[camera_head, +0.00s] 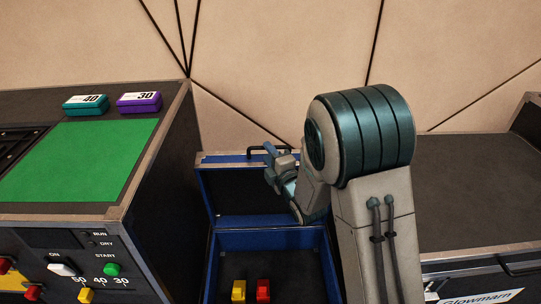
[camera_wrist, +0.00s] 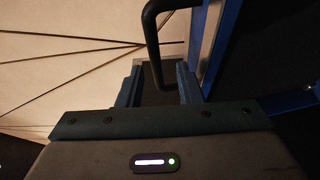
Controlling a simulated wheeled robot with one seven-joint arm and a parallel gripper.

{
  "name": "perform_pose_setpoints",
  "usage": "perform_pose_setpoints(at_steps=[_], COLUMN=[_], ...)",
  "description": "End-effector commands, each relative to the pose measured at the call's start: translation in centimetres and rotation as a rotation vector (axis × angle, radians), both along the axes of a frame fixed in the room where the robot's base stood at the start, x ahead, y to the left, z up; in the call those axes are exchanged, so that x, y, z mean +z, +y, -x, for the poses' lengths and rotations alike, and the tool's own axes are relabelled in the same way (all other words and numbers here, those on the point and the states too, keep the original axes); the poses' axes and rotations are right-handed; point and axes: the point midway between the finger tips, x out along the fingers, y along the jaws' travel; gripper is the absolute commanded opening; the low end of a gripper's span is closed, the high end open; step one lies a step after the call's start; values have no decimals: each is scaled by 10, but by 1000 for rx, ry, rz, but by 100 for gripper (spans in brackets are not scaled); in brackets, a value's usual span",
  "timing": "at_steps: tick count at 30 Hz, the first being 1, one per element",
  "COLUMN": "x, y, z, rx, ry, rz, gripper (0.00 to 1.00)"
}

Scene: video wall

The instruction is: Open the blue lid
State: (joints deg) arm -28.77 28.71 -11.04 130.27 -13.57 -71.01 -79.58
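The blue lid (camera_head: 232,188) stands raised, roughly upright, at the back of a blue-rimmed box (camera_head: 262,240), and its dark inner side faces me. A black handle (camera_head: 254,151) is at the lid's top edge. My gripper (camera_head: 269,160) is at that edge, beside the handle, and my arm hides the lid's right part. In the wrist view, the two fingers of my gripper (camera_wrist: 158,82) are apart, and the handle (camera_wrist: 152,40) reaches into the gap between them. I see space on both sides of it; contact is unclear.
A yellow block (camera_head: 239,290) and a red block (camera_head: 263,290) are inside the box. A console (camera_head: 150,215) with a green panel (camera_head: 80,160) stands at left, with a teal case (camera_head: 86,105) and a purple case (camera_head: 139,102) on top. A dark counter (camera_head: 470,190) is at right.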

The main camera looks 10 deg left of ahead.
Motion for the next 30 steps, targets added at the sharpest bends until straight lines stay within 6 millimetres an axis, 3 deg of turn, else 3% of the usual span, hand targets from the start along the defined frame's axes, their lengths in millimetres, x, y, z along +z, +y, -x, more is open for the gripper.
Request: perform_pose_setpoints(at_steps=[10, 21, 30], x=[1, 2, 2], y=[-8, -47, -48], z=[10, 73, 76], rx=[-1, -2, 2], ry=[-1, 3, 5], rz=[-1, 1, 4], gripper=[32, 32, 32])
